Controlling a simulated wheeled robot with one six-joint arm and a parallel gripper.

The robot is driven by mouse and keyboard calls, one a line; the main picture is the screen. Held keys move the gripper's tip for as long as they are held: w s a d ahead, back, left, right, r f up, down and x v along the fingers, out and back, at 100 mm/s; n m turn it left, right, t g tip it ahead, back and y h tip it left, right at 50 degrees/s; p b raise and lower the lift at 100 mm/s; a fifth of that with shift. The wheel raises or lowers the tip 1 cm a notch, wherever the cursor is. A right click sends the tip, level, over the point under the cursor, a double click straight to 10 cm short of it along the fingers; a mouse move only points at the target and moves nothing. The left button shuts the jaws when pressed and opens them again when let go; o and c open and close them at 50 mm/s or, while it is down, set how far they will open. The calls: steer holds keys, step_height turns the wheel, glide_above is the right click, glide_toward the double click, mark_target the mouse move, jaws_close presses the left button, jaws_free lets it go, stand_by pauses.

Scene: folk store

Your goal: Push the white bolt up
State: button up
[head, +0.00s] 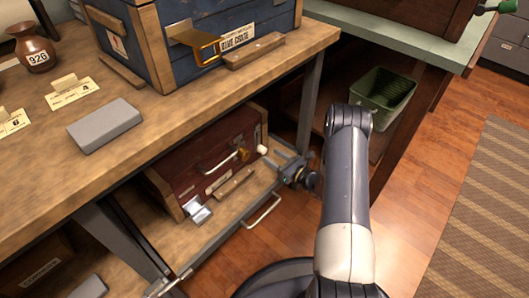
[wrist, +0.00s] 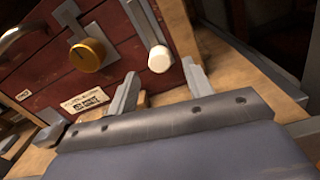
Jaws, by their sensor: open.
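The white bolt (wrist: 159,59) is a round white knob on a grey metal strip at the right end of the red chest's front in the wrist view. It also shows in the head view (head: 262,149). The red chest (head: 205,158) stands on a pulled-out wooden shelf below the workbench. My gripper (wrist: 160,85) is open, its two fingers apart and pointing at the chest front, with the white knob just beyond and between the fingertips, nearer the right one. I see nothing between the fingers. In the head view my gripper (head: 290,165) is at the chest's right end.
A yellow round knob (wrist: 87,55) sits left of the white bolt on the chest front. The workbench (head: 160,130) overhangs the chest, with a blue crate (head: 215,75) on top. A shelf handle (head: 262,212) sticks out in front. A green bin (head: 383,97) stands to the right.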

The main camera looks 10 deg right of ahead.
mark_target(265, 151)
steer(key=b+x, duration=0.1)
steer(key=x, duration=0.4)
steer(key=shift+w+a, duration=0.1)
jaws_close()
stand_by(0.4)
